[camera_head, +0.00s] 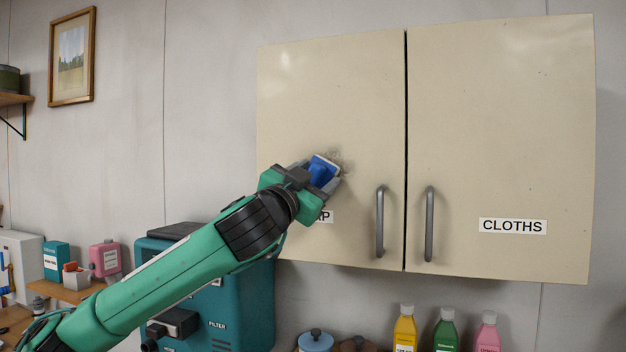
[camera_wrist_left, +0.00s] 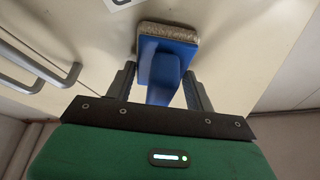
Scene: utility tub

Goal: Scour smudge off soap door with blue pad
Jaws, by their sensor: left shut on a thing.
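My left gripper (camera_head: 312,178) is shut on the blue pad (camera_head: 323,171), held at the left cabinet door. The soap door (camera_head: 330,95) is cream, closed, and its label is partly hidden by my gripper, with only "AP" showing. A grey-brown smudge (camera_head: 345,162) shows on the door just right of and above the pad. In the left wrist view the blue pad (camera_wrist_left: 167,60) has a blue grip between the fingers and a pale scouring face turned to the door. Its face is at or very near the door; I cannot tell if it touches. My right gripper is not in view.
The cloths door (camera_head: 500,120) is shut beside the soap door. Two grey handles, the soap one (camera_head: 380,222) and the cloths one (camera_head: 429,224), stick out near the middle gap. A teal filter box (camera_head: 235,305) and several bottles (camera_head: 446,330) stand below.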

